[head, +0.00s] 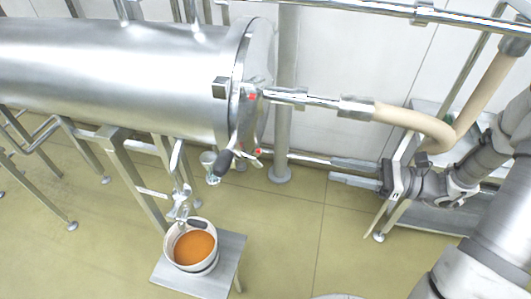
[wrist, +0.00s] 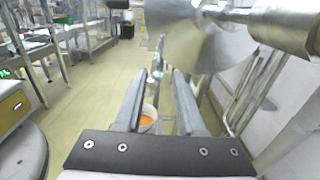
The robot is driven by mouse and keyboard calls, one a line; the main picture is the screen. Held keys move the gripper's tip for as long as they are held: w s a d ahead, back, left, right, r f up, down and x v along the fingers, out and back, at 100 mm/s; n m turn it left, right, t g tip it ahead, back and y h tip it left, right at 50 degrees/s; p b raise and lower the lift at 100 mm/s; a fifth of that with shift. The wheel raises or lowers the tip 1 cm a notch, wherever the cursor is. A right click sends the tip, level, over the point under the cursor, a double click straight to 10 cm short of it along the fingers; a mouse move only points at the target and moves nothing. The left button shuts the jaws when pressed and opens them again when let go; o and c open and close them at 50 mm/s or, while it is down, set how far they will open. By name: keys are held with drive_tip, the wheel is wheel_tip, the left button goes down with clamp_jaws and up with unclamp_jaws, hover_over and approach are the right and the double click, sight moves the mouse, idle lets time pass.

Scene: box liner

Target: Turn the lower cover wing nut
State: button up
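The large steel cylinder (head: 120,75) lies level, with its round end cover (head: 262,60) facing right in the head view. Small metal fittings with red marks sit on the cover. The lower fitting, apparently the lower wing nut (head: 249,153), is near the cover's bottom edge, beside a black-handled lever (head: 224,161). Its exact shape is too small to tell. My gripper (head: 331,168) is right of the cover, clearly apart from it, pointing left. In the wrist view my gripper (wrist: 163,72) shows two parallel fingers spread with nothing between them. The wing nut is not identifiable there.
A bucket (head: 172,253) of orange liquid stands on a metal stand (head: 225,262) below the cylinder. A pipe with a beige hose (head: 440,130) runs from the cover above my gripper. A vertical post (head: 283,130) stands behind. The floor between gripper and bucket is clear.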

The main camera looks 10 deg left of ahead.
sight(255, 158)
drive_tip(key=w+a, duration=0.1)
drive_tip(key=a, duration=1.6)
drive_tip(key=shift+w, duration=0.15)
drive_tip(key=shift+a, duration=0.1)
clamp_jaws()
